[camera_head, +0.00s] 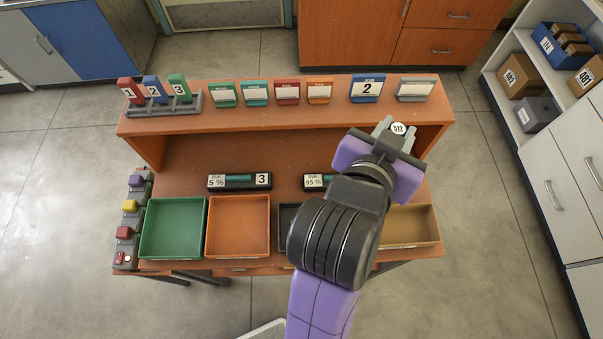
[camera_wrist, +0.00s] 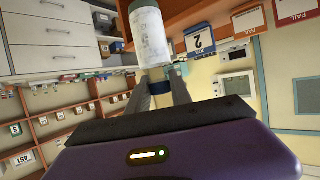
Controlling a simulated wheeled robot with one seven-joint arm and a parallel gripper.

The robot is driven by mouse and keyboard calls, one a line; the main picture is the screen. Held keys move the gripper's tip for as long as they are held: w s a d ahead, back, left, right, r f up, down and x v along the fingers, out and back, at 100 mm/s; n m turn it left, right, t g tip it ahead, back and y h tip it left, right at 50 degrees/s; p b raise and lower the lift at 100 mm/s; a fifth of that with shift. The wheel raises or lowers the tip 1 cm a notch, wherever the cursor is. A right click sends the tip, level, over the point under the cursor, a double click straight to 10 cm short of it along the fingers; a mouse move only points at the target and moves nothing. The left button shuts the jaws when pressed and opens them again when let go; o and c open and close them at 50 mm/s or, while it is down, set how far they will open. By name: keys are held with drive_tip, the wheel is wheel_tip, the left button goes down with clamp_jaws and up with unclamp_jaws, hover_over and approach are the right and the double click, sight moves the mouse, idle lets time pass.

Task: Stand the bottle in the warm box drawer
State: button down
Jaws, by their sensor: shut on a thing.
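A white bottle (camera_wrist: 152,38) with a pale, marked body shows at the top of the wrist view, between my fingers. In the wrist view the fingers (camera_wrist: 160,88) reach up to the bottle. I cannot pick out a warm box drawer with certainty in either view.
The orange desk (camera_head: 180,160) bears a green tray (camera_head: 173,228), an orange tray (camera_head: 238,226) and a tan tray (camera_head: 412,225). Upright cards, including a blue card marked 2 (camera_head: 367,88), line the raised shelf (camera_head: 230,124). Grey drawers (camera_head: 560,190) stand at right. Floor between is clear.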

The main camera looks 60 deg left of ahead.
wheel_tip(320, 180, down, 20)
idle(0.7)
drive_tip(key=shift+f, duration=0.1)
drive_tip(key=shift+f, duration=0.15)
drive_tip(key=c, duration=1.2)
unclamp_jaws()
drive_tip(key=shift+o, duration=0.2)
drive_tip(key=b+v, duration=0.1)
drive_tip(key=v, duration=1.1)
drive_tip(key=shift+d, duration=0.15)
